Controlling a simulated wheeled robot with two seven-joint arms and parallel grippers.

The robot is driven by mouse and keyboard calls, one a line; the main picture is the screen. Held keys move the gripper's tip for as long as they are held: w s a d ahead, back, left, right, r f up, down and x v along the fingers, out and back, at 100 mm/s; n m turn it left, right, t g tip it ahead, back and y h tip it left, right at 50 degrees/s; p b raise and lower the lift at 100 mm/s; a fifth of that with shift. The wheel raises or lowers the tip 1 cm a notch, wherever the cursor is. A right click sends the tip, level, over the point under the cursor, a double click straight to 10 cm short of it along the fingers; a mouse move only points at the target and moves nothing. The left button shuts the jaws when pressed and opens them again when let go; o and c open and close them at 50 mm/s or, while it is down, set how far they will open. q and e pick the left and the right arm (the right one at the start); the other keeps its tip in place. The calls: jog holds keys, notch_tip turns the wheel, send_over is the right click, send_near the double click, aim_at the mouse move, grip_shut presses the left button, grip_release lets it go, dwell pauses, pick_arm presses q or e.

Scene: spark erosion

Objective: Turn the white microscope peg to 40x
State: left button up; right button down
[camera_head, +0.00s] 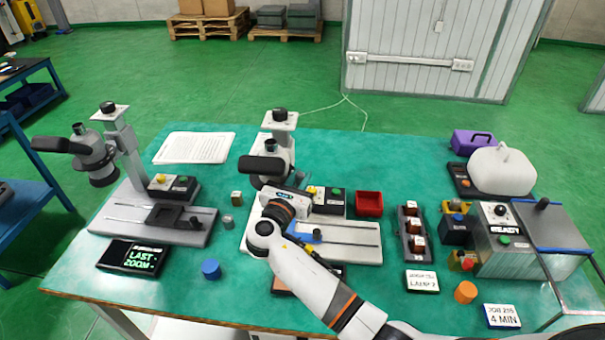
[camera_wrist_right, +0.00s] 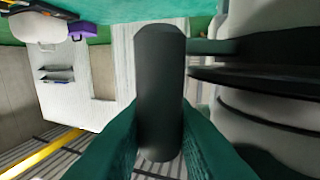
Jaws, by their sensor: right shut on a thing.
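The white microscope (camera_head: 281,148) stands in the middle of the teal table, on a light base plate (camera_head: 352,240). My right arm reaches up over that base to the microscope's head. In the right wrist view, my right gripper (camera_wrist_right: 160,130) has its green fingers closed on a dark, rounded peg (camera_wrist_right: 160,60). The peg stands out beside the pale microscope body (camera_wrist_right: 275,115) and its dark ring. My left gripper is not in view.
A grey microscope (camera_head: 120,150) stands at the left, near a black "LAST ZOOM" display (camera_head: 132,257). A blue cylinder (camera_head: 211,269) lies in front. A red bin (camera_head: 369,204) and a dark rack (camera_head: 412,232) stand right of the white microscope. A machine marked READY (camera_head: 503,240) is farther right.

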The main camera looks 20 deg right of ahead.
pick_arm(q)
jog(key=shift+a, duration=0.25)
pick_arm(e)
jog(key=shift+s+a+m+g+h, duration=0.2)
jog(key=shift+a+m+g+h, duration=0.1)
jog(key=shift+m+g+h, duration=0.35)
jog(key=c, duration=1.3)
grip_release()
jog(key=shift+o, duration=0.2)
